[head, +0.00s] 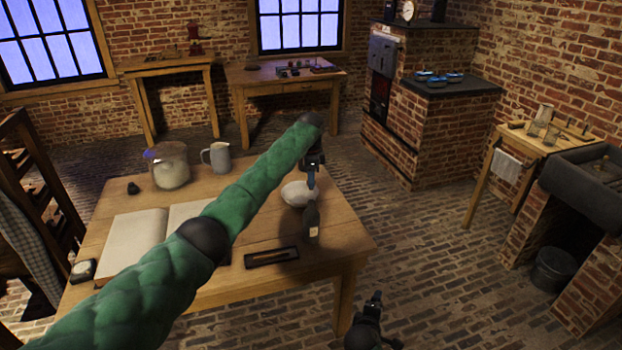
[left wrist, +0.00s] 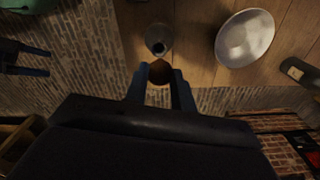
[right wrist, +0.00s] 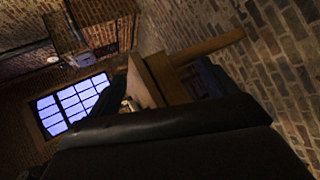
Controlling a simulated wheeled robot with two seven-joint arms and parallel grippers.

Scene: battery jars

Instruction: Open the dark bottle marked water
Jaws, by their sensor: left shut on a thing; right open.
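A dark bottle (head: 312,225) with a small pale label, its writing too small to read, stands upright near the table's right edge. In the left wrist view the bottle (left wrist: 157,34) is seen from above, with a dark round mouth. My left gripper (head: 312,184) is just above it; in the left wrist view its fingers (left wrist: 160,74) are shut on a brown stopper (left wrist: 160,72), which looks apart from the mouth. Another dark labelled bottle (left wrist: 300,73) shows at the right of that view. My right gripper (head: 374,300) is open and empty, off the table's front right.
A white bowl (head: 296,194) sits close behind the bottle. A dark tray (head: 271,257) lies in front of it. An open book (head: 135,243), a glass jar (head: 171,166) and a grey jug (head: 218,158) are further left on the table (head: 345,243).

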